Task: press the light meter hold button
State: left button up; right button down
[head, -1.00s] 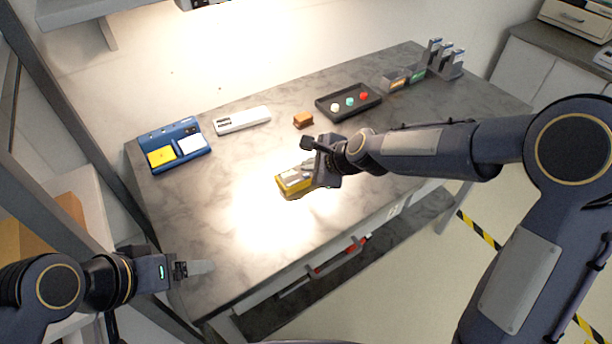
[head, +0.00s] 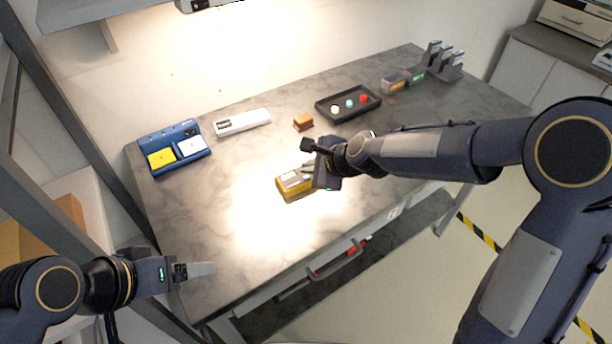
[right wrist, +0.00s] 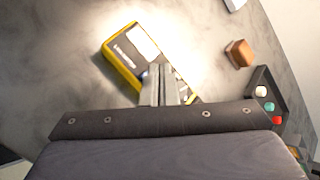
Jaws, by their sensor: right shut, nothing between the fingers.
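The light meter is a yellow-edged box (head: 293,184) with a dark face and a pale panel, lying on the grey marbled table. It also shows in the right wrist view (right wrist: 122,49), tilted. My right gripper (head: 306,174) is over the meter's right part. In the right wrist view its fingers (right wrist: 162,76) are together and empty, with tips over the lower part of the meter's face. The hold button is hidden or too small to tell, and I cannot tell whether the tips touch it. My left gripper (head: 208,269) is at the table's left front edge, away from the meter.
A brown block (head: 303,122) and a dark tray (head: 326,110) with three coloured knobs lie behind the meter. A white device (head: 242,121) and a blue case (head: 160,141) are at the back left. Grey holders (head: 447,72) stand at the far right. The front left tabletop is clear.

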jog(key=shift+f, duration=0.1)
dwell(0.7)
jog(key=shift+f+b, duration=0.35)
jog(key=shift+f+b, duration=0.3)
jog(key=shift+f, duration=0.1)
dwell(0.6)
jog(key=shift+r, duration=0.1)
jog(key=shift+r+p, duration=0.75)
jog(key=shift+p, duration=0.05)
notch_tip(320, 180, up, 5)
jog(key=p, duration=0.5)
